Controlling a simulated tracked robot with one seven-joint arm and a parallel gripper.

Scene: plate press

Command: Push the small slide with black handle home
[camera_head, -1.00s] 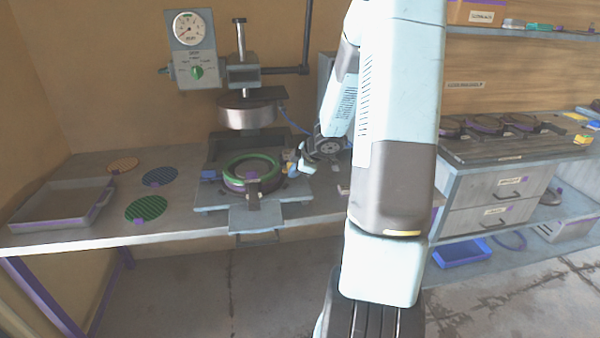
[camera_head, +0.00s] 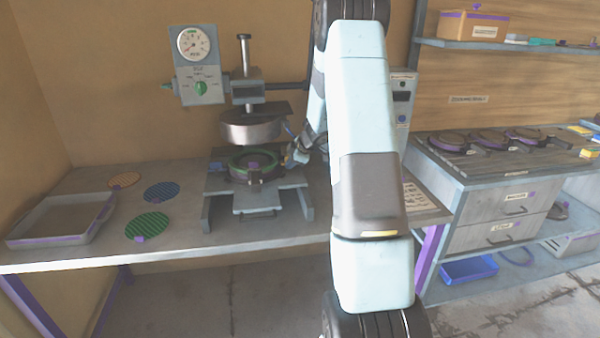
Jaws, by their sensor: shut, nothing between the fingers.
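The small slide (camera_head: 258,199) is the grey plate at the front of the press, with a dark handle (camera_head: 258,214) on its front edge. It lies between the two front rails of the press. A round dark die with a green ring (camera_head: 238,165) sits behind it, below the raised round press head (camera_head: 250,131). My gripper (camera_head: 292,158) is small in the picture, just right of the ring. It is shut and empty. I cannot tell whether it touches the die or slide. My arm hides the area to its right.
A gauge panel (camera_head: 198,45) stands at the press's upper left. A shallow tray (camera_head: 50,238) and several patterned discs, one of them green (camera_head: 147,226), lie on the table at left. Drawers (camera_head: 492,235) stand at right.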

